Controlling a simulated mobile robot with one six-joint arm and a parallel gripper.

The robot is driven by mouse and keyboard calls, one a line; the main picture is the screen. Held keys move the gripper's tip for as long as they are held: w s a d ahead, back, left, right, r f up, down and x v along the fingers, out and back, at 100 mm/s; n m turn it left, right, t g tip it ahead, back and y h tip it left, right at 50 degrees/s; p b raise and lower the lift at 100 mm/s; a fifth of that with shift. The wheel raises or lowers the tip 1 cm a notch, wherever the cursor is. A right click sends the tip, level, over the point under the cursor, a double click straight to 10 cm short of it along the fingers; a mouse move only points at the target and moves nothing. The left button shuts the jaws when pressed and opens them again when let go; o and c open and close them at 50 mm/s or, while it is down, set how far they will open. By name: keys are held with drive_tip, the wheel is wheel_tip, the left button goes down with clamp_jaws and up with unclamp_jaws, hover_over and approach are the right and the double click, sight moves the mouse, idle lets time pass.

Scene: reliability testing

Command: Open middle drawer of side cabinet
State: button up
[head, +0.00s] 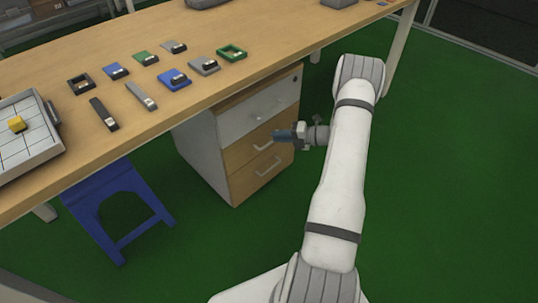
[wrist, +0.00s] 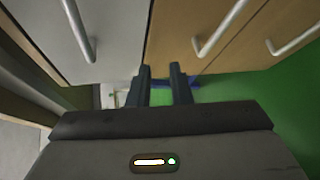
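The side cabinet (head: 205,150) stands under the table with three stacked drawers, which look closed. The top drawer (head: 250,114) is white. The middle drawer (head: 243,153) is wood-coloured with a silver bar handle (head: 264,146), which also shows in the wrist view (wrist: 218,32). My gripper (head: 280,135) is in front of the cabinet near the middle drawer and hides part of its front. In the wrist view its dark fingers (wrist: 162,70) are apart with nothing between them. The middle handle lies right of the fingers there, and the white drawer's handle (wrist: 80,30) lies left.
The bottom drawer (head: 250,180) has a similar handle. The wooden tabletop (head: 190,45) overhangs the cabinet and carries small coloured parts and a tray (head: 60,145). A blue stool (head: 110,205) stands left of the cabinet. Green floor (head: 440,180) is clear to the right.

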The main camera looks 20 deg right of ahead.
sight(270, 143)
drive_tip(key=d+f+m+t+h+b, duration=0.1)
drive_tip(key=d+f+m+t+b, duration=0.1)
drive_tip(key=d+f+m, duration=0.35)
drive_tip(key=shift+n+t, duration=0.3)
drive_tip(key=shift+n, duration=0.15)
drive_tip(key=x, duration=0.3)
drive_tip(key=f+b+x, duration=0.1)
drive_tip(key=x, duration=0.2)
drive_tip(key=s+b+x, duration=0.1)
drive_tip(key=x, duration=0.2)
drive_tip(key=shift+w+a+f, duration=0.1)
drive_tip(key=shift+a+f, duration=0.15)
drive_tip(key=shift+a, duration=0.15)
clamp_jaws()
